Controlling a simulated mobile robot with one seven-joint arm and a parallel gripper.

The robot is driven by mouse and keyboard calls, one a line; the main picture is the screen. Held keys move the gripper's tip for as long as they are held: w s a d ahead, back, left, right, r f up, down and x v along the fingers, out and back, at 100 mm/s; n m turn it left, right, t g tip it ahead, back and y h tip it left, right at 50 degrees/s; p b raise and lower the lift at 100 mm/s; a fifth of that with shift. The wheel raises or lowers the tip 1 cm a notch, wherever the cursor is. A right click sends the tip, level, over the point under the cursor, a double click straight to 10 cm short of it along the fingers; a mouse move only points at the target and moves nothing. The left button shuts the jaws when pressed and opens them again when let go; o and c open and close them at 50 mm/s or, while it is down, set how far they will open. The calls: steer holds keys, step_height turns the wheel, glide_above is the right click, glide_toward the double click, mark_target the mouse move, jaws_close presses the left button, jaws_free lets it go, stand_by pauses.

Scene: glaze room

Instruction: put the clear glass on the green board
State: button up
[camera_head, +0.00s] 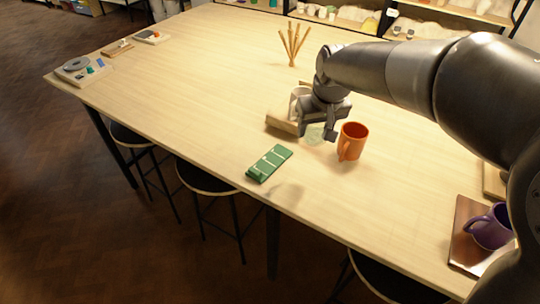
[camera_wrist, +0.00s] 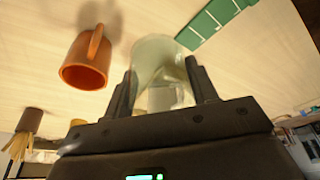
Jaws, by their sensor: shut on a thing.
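The clear glass (camera_wrist: 158,58) is pale and see-through. It sits between the two fingers of my gripper (camera_wrist: 163,95), which is shut on it. In the head view the glass (camera_head: 315,135) shows faintly below my gripper (camera_head: 318,128), partly hidden by it. I cannot tell whether it touches the table. The green board (camera_head: 269,163) lies flat on the table, to the left of and nearer than the glass, apart from it. It also shows in the wrist view (camera_wrist: 216,20), beyond the glass to the right.
An orange mug (camera_head: 353,142) stands close to the right of the glass. A wooden piece (camera_head: 281,124) and a pale cylinder (camera_head: 297,98) are left of my gripper. The table's left half is mostly clear.

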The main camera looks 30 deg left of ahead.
glide_above(269, 157)
steer(key=f, duration=0.4)
steer(key=d+f, duration=0.1)
steer(key=f, duration=0.2)
steer(key=shift+s+f, duration=0.1)
steer(key=shift+s, duration=0.3)
steer(key=shift+a+f, duration=0.15)
steer(key=shift+f, duration=1.9)
steer(key=shift+f, duration=0.15)
steer(key=o, duration=1.1)
steer(key=shift+c, duration=0.2)
steer(key=v, duration=1.2)
